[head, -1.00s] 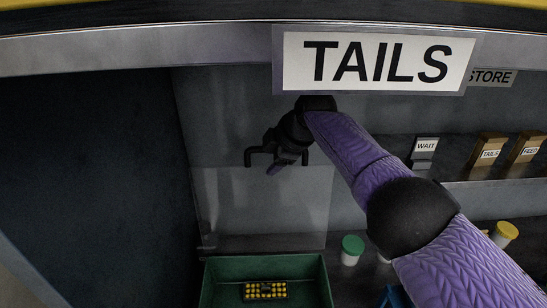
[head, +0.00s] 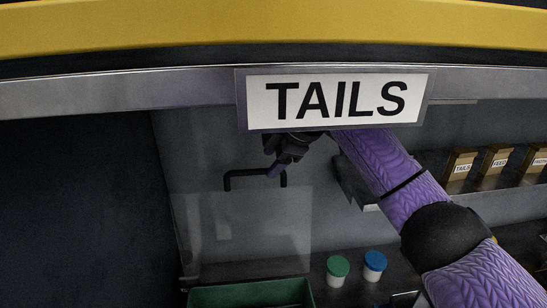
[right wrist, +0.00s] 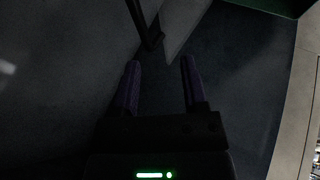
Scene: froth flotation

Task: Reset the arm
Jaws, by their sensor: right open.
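My right arm reaches in from the right behind the TAILS sign (head: 338,101). The sign hides part of its wrist. My right gripper (head: 274,168) is open and appears empty. In the head view it overlaps the right end of a black bar handle (head: 252,173) on a clear panel (head: 245,225); I cannot tell whether they touch. In the right wrist view the two purple fingers of the gripper (right wrist: 162,72) stand apart with nothing between them. A dark bar (right wrist: 143,25) lies beyond the fingertips there. My left gripper is not in view.
A yellow beam (head: 270,28) and a metal rail (head: 100,93) cross the top. Below are a green tray (head: 250,293), a green-capped jar (head: 338,268) and a blue-capped jar (head: 375,263). Labelled boxes (head: 497,160) stand on a shelf at right.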

